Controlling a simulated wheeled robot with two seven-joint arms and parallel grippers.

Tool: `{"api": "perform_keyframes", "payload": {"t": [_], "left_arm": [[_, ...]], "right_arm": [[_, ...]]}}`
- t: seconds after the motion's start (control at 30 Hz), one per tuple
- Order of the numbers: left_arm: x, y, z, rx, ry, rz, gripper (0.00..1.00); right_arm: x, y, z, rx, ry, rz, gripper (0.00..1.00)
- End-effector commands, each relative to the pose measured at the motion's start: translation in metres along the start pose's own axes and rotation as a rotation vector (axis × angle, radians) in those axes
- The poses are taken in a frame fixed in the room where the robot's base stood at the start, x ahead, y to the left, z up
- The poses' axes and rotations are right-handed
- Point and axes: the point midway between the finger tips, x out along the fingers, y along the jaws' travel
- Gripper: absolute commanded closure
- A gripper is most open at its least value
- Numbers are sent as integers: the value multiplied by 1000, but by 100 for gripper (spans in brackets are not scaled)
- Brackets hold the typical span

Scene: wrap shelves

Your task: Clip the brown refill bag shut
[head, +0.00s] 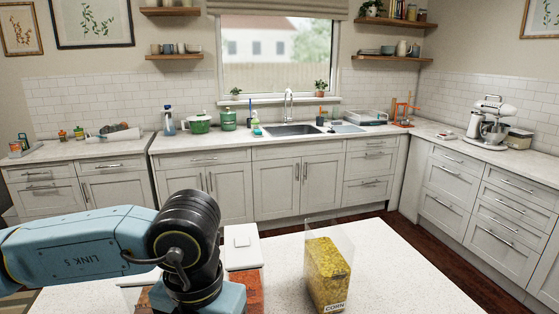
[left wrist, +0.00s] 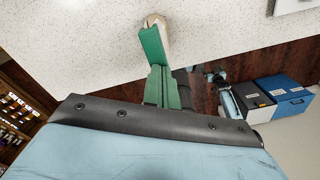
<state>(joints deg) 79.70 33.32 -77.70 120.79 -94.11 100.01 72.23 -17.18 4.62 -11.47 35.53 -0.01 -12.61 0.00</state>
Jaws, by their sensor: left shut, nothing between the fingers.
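A clear bag of yellow corn (head: 328,272), labelled CORN, stands upright on the white counter in the head view. Left of it, a reddish-brown textured thing (head: 249,285) shows only in part behind my left arm. I cannot tell whether it is the brown refill bag. No clip can be made out. My left gripper (left wrist: 152,40) shows in the left wrist view, its green fingers shut and empty above the speckled counter. A small pale thing shows at the fingertips. In the head view my left arm hides the gripper. My right gripper is not in view.
The near counter (head: 400,270) is clear to the right of the corn bag. A white flat-topped thing (head: 241,245) stands behind my arm. A blue box (left wrist: 285,95) shows past the counter edge in the left wrist view. Sink and cabinets line the back wall.

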Motion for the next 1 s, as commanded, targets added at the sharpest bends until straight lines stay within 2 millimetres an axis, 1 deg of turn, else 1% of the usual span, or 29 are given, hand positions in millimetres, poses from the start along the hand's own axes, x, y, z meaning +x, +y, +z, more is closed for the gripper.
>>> {"api": "perform_keyframes", "payload": {"t": [0.37, 0.47, 1.0], "left_arm": [[-1, 0, 0, 0, 0, 0, 100], [-7, 0, 0, 0, -1, 0, 100], [-50, 0, 0, 0, 0, 0, 100]], "right_arm": [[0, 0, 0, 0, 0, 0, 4], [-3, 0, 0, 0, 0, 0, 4], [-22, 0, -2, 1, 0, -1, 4]]}}
